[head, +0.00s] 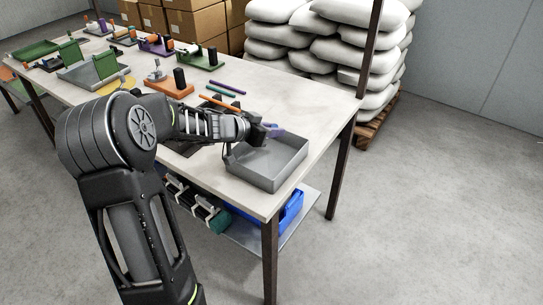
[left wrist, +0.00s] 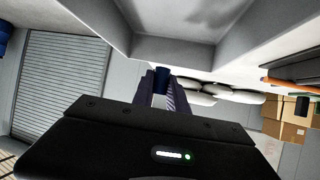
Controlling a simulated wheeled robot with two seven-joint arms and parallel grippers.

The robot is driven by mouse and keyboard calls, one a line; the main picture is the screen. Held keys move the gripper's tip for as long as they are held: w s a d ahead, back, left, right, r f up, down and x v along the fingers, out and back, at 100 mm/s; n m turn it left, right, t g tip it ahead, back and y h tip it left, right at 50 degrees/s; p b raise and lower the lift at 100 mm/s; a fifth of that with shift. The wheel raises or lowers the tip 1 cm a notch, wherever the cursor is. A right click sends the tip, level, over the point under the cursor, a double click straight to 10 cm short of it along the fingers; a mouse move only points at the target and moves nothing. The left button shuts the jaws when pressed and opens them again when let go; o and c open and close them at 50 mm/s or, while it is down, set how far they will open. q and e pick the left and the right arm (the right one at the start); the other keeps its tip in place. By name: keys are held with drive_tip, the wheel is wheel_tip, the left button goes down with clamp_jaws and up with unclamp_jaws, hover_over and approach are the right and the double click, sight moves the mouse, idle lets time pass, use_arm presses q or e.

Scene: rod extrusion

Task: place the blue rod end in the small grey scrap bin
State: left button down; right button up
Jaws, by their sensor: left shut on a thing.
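The small grey scrap bin (head: 285,176) is an open, shallow tray at the near right corner of the table. My left gripper (head: 271,131) reaches in from the left and is over the bin's back left part. It is shut on the blue rod end (head: 277,130), a small blue-violet piece at the fingertips. In the left wrist view the blue rod end (left wrist: 161,75) shows between the fingers, with the bin's grey wall (left wrist: 185,52) close by. Most of the rod end is hidden by the fingers. My right gripper is not in view.
Thin purple (head: 221,88) and green rods lie behind my left arm, with an orange rod (head: 220,103) nearer. An orange-based fixture (head: 168,88) and several other fixtures stand farther back. A blue container (head: 292,211) sits on the shelf below. The table's right side is clear.

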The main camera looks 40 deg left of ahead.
sight(273, 156)
use_arm(q)
drive_tip(key=shift+f, duration=1.1)
drive_tip(key=shift+f+b, duration=1.2)
drive_tip(key=shift+f, duration=1.3)
drive_tip(key=shift+f, duration=0.2)
drive_tip(key=c, duration=1.3)
unclamp_jaws()
